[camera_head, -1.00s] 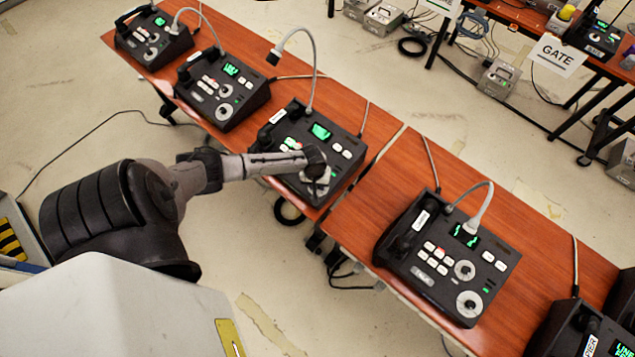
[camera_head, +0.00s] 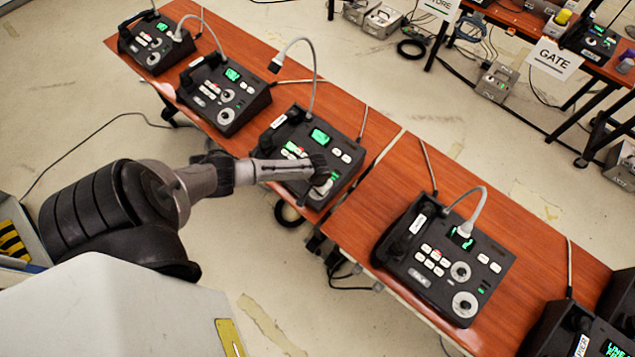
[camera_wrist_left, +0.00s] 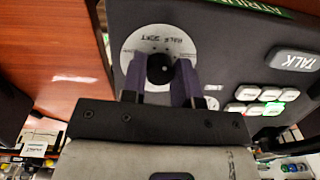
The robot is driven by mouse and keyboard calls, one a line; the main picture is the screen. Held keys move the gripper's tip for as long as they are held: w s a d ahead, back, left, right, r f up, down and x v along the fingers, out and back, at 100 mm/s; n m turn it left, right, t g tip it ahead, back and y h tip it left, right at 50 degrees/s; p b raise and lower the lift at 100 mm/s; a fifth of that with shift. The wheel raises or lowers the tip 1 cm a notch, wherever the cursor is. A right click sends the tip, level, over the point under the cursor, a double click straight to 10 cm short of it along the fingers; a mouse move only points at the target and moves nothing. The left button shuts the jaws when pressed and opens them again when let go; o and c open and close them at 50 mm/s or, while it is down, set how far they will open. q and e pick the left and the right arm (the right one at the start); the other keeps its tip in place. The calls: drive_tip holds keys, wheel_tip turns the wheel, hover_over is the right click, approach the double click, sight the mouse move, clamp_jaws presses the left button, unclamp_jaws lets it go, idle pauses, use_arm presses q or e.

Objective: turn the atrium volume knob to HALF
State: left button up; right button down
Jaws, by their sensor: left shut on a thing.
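The paging phone (camera_head: 348,146) under my left arm is a dark console with a green screen, on the red-brown table; its name label is too small to read. In the left wrist view its black volume knob (camera_wrist_left: 159,68) sits on a round pale dial plate (camera_wrist_left: 133,52). The plate's lettering includes a word like HALF above the knob. My left gripper (camera_wrist_left: 159,80) has its two purple-grey fingers on either side of the knob, shut on it. In the head view my left gripper (camera_head: 320,172) covers most of this knob. My right gripper is not in view.
Similar phones stand to the left (camera_head: 222,90) and right (camera_head: 445,258), each with a gooseneck microphone. This phone's gooseneck (camera_head: 312,75) rises behind my gripper. In the wrist view a TALK button (camera_wrist_left: 297,59) and several small lit buttons (camera_wrist_left: 262,100) lie right of the knob.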

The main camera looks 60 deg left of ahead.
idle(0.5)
use_arm(q)
drive_tip(key=o, duration=0.6)
drive_tip(key=shift+o, duration=0.2)
wheel_tip(320, 180, up, 14)
drive_tip(key=p, duration=0.1)
drive_tip(key=shift+s+d+p, duration=0.2)
drive_tip(key=shift+d+p, duration=0.1)
drive_tip(key=shift+d, duration=0.1)
drive_tip(key=shift+f, duration=0.1)
drive_tip(key=shift+m, duration=0.3)
